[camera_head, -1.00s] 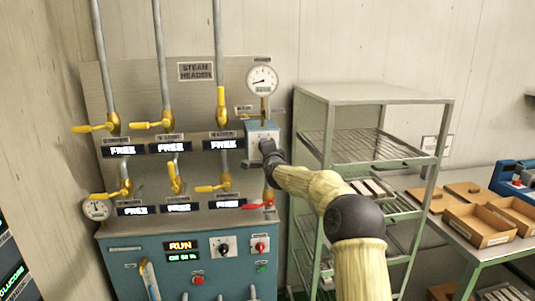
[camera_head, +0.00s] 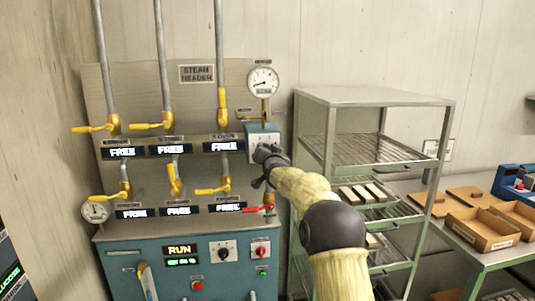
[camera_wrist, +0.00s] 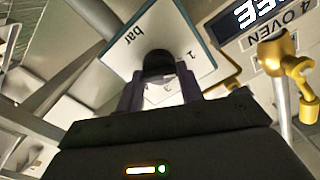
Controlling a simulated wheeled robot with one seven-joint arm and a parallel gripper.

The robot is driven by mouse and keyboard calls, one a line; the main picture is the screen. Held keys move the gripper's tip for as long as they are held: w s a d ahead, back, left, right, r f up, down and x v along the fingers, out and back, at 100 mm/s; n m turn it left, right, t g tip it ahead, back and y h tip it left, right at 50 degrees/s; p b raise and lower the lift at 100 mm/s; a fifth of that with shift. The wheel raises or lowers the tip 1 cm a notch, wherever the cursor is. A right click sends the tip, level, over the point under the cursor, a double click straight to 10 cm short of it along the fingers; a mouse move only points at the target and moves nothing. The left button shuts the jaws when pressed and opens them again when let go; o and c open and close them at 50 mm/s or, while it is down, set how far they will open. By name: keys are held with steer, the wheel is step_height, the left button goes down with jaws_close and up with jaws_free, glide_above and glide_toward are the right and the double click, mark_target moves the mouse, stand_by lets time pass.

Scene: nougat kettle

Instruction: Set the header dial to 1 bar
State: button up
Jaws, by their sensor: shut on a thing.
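The header dial is a knob on a pale plate in a blue-edged box (camera_head: 262,131), below the round header gauge (camera_head: 263,80) on the steam header panel. In the wrist view the dark knob (camera_wrist: 158,62) stands between my fingers. The plate (camera_wrist: 205,62) appears turned in that view, with "bar" and "1" legible; other marks are partly hidden by the fingers. My gripper (camera_wrist: 160,85) is shut on the knob. In the head view my gripper (camera_head: 266,154) covers the dial's lower part, so the pointer's setting cannot be read. The gauge needle points left, its value too small to read.
Yellow-handled valves (camera_head: 150,125) with "FREE" displays lie left of the dial. A red handle (camera_head: 258,209) is just below my gripper. A green-framed rack (camera_head: 372,101) stands close on the right. A yellow valve (camera_wrist: 285,65) shows right in the wrist view.

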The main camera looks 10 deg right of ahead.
steer(key=shift+a+f+n, duration=0.2)
steer(key=shift+f+n, duration=0.25)
steer(key=shift+n, duration=0.05)
steer(key=o, duration=1)
steer(key=shift+w+a, duration=0.1)
steer(key=s+b, duration=0.6)
steer(key=s, duration=1.1)
steer(key=shift+s+d+r, duration=0.2)
steer(key=shift+s+r, duration=0.05)
steer(key=shift+s, duration=0.05)
steer(key=s+f+n+g+p, duration=0.1)
steer(key=s+f+g+p, duration=0.2)
steer(key=s, duration=0.8)
steer(key=s+f+n+g+p, duration=0.1)
steer(key=s+f+g+p, duration=0.2)
steer(key=s+f+g, duration=0.4)
steer(key=s+f+n+g+p, duration=0.2)
steer(key=s+f+g, duration=0.3)
steer(key=s+f, duration=0.8)
steer(key=s+p, duration=0.1)
steer(key=s, duration=0.2)
steer(key=shift+s+f, duration=0.15)
steer(key=shift+f, duration=0.1)
